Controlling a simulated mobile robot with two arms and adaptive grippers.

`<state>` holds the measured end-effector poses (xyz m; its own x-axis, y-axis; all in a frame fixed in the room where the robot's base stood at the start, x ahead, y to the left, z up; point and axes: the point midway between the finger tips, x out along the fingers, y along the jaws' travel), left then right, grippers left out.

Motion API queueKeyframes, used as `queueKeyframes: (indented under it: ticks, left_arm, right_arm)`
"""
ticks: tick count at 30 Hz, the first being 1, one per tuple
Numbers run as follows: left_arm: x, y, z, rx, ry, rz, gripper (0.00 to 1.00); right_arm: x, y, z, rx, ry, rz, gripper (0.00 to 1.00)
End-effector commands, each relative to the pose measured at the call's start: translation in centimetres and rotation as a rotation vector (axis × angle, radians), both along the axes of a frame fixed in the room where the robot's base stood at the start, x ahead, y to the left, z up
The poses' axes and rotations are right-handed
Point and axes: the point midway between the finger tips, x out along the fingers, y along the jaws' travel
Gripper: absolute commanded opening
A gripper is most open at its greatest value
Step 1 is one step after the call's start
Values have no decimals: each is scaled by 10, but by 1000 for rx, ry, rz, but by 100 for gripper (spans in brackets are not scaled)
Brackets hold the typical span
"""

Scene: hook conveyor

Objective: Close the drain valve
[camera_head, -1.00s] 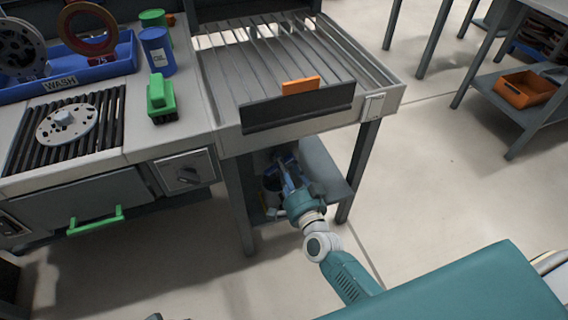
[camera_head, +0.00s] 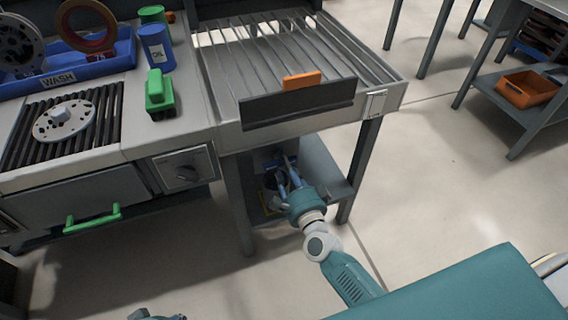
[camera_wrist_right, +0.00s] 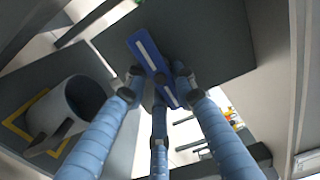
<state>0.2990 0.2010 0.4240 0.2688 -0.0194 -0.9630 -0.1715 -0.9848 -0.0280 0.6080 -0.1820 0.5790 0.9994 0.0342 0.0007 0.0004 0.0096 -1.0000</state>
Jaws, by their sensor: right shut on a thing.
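The drain valve shows as a blue lever (camera_wrist_right: 146,50) with a pale stripe in the right wrist view, under a dark panel. It lies slanted between the fingertips of my right gripper (camera_wrist_right: 158,82), which is shut on it. In the head view, my right gripper (camera_head: 283,178) reaches under the slatted conveyor table, above its lower shelf. The valve is mostly hidden there by the fingers and shadow. A small part of my left gripper (camera_head: 155,315) shows at the bottom edge of the head view; its fingers cannot be made out.
A grey bucket (camera_wrist_right: 55,112) stands within a yellow outline beside the fingers. Table legs (camera_head: 358,175) flank my right arm, and the lower shelf (camera_head: 325,180) lies below the gripper. The wash counter (camera_head: 150,140) is on the left. Open floor lies to the right.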

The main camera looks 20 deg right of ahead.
Motion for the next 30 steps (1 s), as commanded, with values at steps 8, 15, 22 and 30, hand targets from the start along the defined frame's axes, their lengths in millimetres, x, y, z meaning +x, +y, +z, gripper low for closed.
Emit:
queueKeyframes:
  ticks: [8,15,22,30]
  left_arm:
    - [0,0,0,0,0,0,40]
    - [0,0,0,0,0,0,40]
    - [-2,0,0,1,3,-2,40]
    - [-1,0,0,1,2,-1,40]
  right_arm:
    - [-1,0,-2,11,3,0,0]
    - [-1,0,-1,9,3,0,46]
    - [-1,0,-1,7,2,0,46]
    - [-37,-1,-2,5,6,1,46]
